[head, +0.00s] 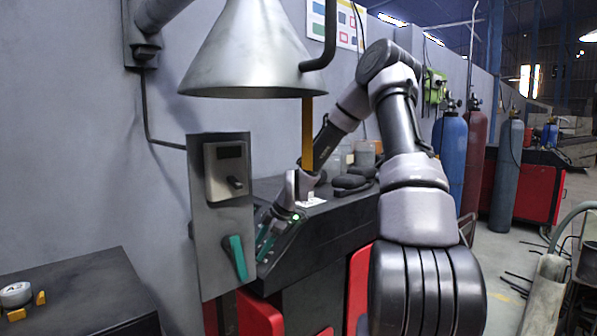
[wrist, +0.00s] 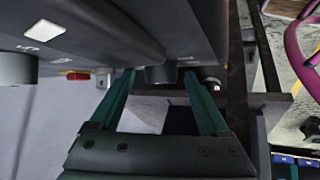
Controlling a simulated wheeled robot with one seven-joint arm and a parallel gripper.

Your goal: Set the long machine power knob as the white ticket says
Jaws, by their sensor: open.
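My gripper (head: 264,245) is low beside the front of the long black-topped machine (head: 335,222) in the head view, partly behind a grey panel. In the wrist view my gripper (wrist: 159,76) is open, its two teal fingers apart. A short dark round knob (wrist: 160,75) on the machine's dark front shows between the fingertips; contact cannot be told. Another grey round knob (wrist: 15,68) is at the left. Small white marks are on the front, unreadable. A small white card (head: 311,201) lies on the machine top; its writing cannot be read.
A metal hood (head: 253,55) hangs above. Dark rounded objects (head: 350,183) lie on the machine top. Gas cylinders (head: 450,150) stand behind at right.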

